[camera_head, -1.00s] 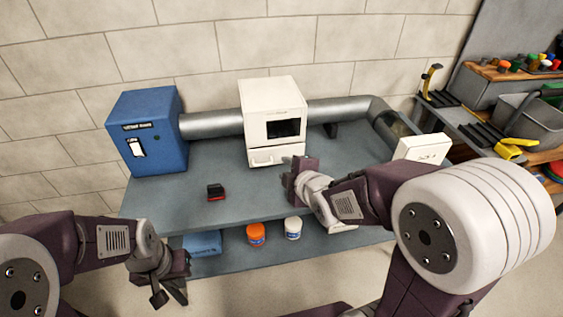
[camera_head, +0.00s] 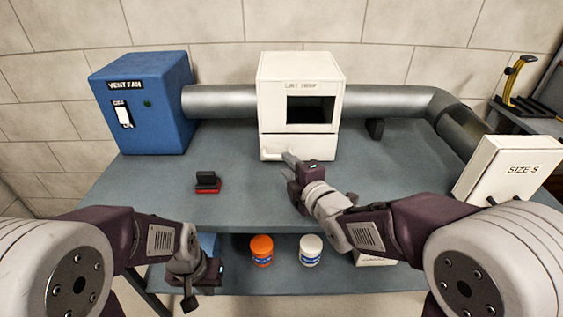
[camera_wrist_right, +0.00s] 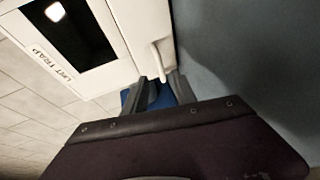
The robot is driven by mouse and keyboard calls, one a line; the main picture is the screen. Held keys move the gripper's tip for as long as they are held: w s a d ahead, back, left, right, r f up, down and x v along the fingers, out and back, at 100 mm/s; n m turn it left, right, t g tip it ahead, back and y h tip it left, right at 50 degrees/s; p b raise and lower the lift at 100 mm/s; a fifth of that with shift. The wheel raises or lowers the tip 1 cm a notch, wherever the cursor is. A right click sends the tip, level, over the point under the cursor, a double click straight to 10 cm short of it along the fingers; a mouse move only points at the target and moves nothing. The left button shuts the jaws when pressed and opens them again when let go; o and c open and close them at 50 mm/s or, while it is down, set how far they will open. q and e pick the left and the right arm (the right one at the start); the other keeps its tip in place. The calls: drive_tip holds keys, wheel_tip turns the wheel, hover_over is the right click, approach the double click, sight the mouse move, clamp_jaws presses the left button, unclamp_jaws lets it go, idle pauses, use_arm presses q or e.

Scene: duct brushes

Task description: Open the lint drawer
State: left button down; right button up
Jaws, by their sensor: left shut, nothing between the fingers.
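The white lint trap box (camera_head: 300,72) stands at the back of the bench, with a dark window in its front. Its lint drawer (camera_head: 318,147) is the low front panel, and it looks closed. A pale drawer handle (camera_wrist_right: 158,62) shows in the right wrist view. My right gripper (camera_head: 288,160) is at the drawer's front; in the right wrist view its fingers (camera_wrist_right: 160,90) are apart, with the handle just beyond and roughly between their tips. Contact cannot be told. My left gripper (camera_head: 190,298) is shut and empty, low at the bench's front edge.
A blue vent fan box (camera_head: 150,110) stands left, joined by a silver duct (camera_head: 225,101). A black and red brush-like item (camera_head: 207,183) lies on the bench (camera_head: 150,195). Orange (camera_head: 261,250) and white (camera_head: 311,250) jars stand on the shelf below. A white "SIZE S" box (camera_head: 505,168) is right.

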drive_tip(key=b+x, duration=0.1)
drive_tip(key=x, duration=0.4)
drive_tip(key=shift+w+a+f, duration=0.1)
drive_tip(key=shift+w+f, duration=0.1)
drive_tip(key=shift+w, duration=0.1)
clamp_jaws()
idle(1.1)
